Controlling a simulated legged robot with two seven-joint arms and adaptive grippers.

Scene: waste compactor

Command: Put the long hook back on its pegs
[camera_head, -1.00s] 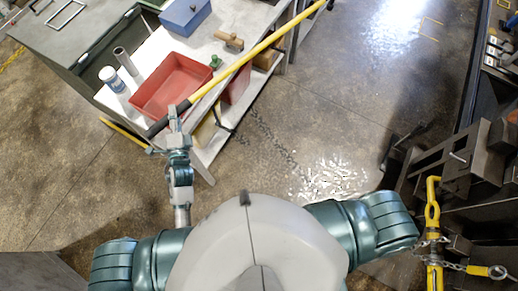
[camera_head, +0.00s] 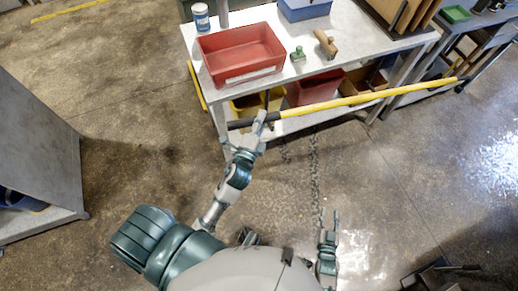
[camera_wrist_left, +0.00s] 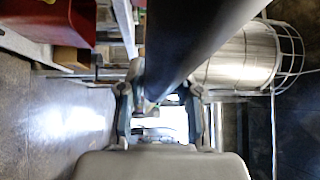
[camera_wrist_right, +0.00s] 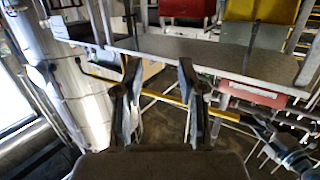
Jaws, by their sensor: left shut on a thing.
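The long hook is a yellow pole (camera_head: 345,102) with a black grip at its left end and a dark far tip (camera_head: 460,85). It slants across the front of the workbench in the head view. My left gripper (camera_head: 260,122) is shut on the black grip. The dark shaft (camera_wrist_left: 195,40) shows large between the fingers (camera_wrist_left: 160,105) in the left wrist view. My right gripper (camera_head: 331,220) is empty and apart from the pole; its fingers stand open in the right wrist view (camera_wrist_right: 158,95), with the yellow pole beyond them. I cannot make out the pegs.
The workbench (camera_head: 352,35) bears a red tray (camera_head: 240,55), a blue box (camera_head: 303,8), a blue-white can (camera_head: 201,18) and a wooden-handled tool (camera_head: 326,43). Bins stand on its lower shelf. A grey cabinet (camera_head: 40,140) is at the left. The floor between is clear.

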